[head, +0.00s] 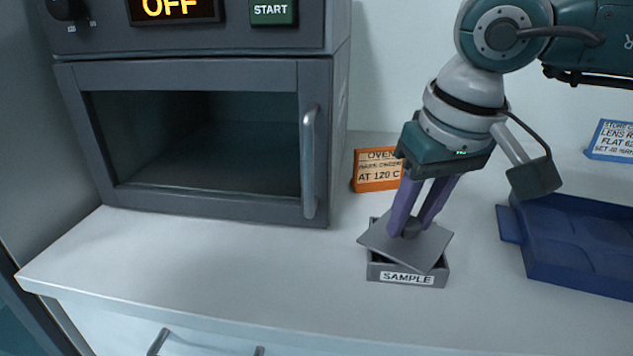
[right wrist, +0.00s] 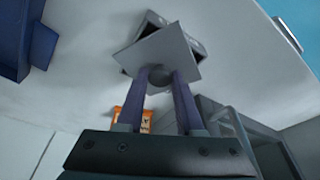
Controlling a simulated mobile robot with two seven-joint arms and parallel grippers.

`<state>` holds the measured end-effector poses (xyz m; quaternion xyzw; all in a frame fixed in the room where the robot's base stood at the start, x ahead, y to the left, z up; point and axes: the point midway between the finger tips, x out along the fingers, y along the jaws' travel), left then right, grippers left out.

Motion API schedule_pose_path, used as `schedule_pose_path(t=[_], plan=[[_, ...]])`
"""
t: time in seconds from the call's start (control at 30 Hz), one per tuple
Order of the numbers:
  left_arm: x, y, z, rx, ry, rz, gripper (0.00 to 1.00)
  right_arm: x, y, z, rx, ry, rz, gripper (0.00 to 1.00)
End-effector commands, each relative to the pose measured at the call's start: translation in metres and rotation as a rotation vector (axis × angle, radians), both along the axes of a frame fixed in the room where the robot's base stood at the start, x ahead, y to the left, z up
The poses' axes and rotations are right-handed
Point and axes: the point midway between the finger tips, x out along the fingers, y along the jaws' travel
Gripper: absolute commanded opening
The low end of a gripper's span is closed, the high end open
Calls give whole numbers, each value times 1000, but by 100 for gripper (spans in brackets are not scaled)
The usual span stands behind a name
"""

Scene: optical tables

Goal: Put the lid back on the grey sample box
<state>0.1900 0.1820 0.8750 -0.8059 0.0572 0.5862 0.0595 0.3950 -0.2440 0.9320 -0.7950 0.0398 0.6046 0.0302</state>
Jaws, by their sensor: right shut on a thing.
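The grey sample box (head: 407,277), with a SAMPLE label on its front, stands on the white worktop. Its lid (head: 431,244) is a flat grey square plate with a round knob. The lid is over the box, turned against the box's edges and tilted, so part of the dark inside shows. I cannot tell whether lid and rim touch. My right gripper (head: 411,230) has purple fingers and is shut on the lid's knob from above. In the right wrist view, the lid (right wrist: 160,58) at the fingertips covers much of the box (right wrist: 152,24). My left gripper is not in view.
An oven (head: 203,135) with its door shut and its display reading OFF stands at the left. An orange OVEN sign (head: 377,170) is behind the box. A dark blue tray (head: 590,235) lies to the right, with a blue sign (head: 611,140) behind it. The worktop left of the box is clear.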

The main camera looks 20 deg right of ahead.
Motion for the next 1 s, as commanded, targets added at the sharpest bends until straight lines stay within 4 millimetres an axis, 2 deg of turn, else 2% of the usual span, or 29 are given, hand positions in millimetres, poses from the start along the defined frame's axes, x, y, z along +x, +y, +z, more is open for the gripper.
schedule_pose_path(t=[0.47,0.5,0.8,0.97,1.0], plan=[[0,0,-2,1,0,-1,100,0,0,0,0,0,0,0],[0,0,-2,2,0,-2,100,0,0,0,0,0,0,38],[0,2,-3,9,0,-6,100,0,0,0,0,0,0,71],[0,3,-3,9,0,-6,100,0,0,0,0,0,0,71],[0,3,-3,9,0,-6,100,0,0,0,0,0,0,74]])
